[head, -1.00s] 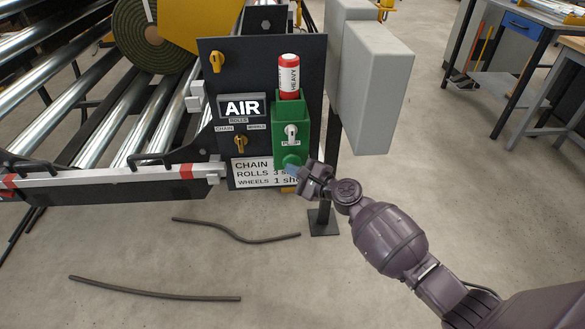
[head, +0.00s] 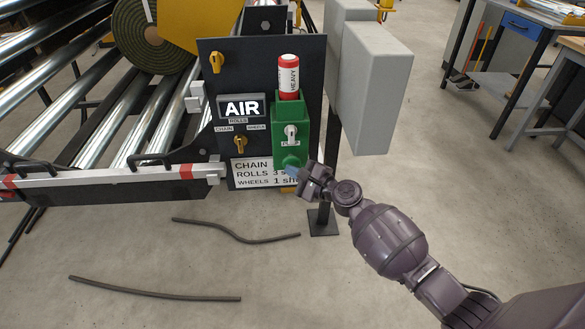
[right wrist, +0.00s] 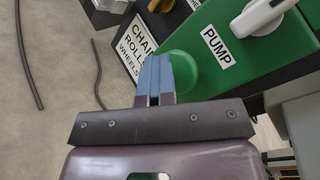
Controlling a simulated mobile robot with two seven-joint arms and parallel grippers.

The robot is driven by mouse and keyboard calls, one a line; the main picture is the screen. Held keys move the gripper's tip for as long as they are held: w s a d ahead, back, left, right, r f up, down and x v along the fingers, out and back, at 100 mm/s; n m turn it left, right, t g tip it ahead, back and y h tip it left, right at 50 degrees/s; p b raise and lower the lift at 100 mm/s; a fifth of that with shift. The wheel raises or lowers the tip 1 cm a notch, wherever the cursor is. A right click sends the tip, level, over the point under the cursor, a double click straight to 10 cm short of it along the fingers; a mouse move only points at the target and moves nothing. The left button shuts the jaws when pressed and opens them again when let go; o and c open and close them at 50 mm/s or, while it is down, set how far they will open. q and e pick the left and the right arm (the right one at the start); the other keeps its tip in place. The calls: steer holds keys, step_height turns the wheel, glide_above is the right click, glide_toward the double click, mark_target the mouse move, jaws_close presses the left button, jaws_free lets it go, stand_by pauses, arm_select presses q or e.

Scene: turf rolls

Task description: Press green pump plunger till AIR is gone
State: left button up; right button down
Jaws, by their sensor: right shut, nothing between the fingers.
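The green pump (head: 276,125) is fixed to a dark panel, with a white lever (head: 291,132) on its front. Its round green plunger (head: 290,161) is at the lower front and also shows in the right wrist view (right wrist: 190,65). The AIR display (head: 241,107) is lit with white letters. My right gripper (head: 291,172) is shut and empty. Its blue-grey fingertips (right wrist: 154,72) are at the plunger, overlapping its edge in the right wrist view; I cannot tell whether they press it. My left gripper is out of view.
A red and white HEAVY cartridge (head: 289,75) stands in the pump's top. Grey boxes (head: 378,90) stand right of the panel. Two dark strips (head: 155,289) lie on the open floor.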

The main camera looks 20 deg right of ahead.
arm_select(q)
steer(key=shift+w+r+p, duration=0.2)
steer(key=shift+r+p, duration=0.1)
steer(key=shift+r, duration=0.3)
arm_select(e)
steer(key=shift+s+a, duration=0.2)
steer(key=shift+s, duration=0.4)
steer(key=shift+s+a, duration=0.15)
steer(key=shift+s, duration=0.45)
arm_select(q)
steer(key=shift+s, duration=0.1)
arm_select(e)
steer(key=shift+s, duration=0.1)
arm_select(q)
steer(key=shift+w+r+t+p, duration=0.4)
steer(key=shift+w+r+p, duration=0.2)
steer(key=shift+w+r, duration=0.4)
arm_select(e)
steer(key=s, duration=0.2)
steer(key=s+a, duration=0.1)
steer(key=s, duration=0.1)
steer(key=shift+s+a, duration=0.2)
steer(key=shift+s, duration=0.1)
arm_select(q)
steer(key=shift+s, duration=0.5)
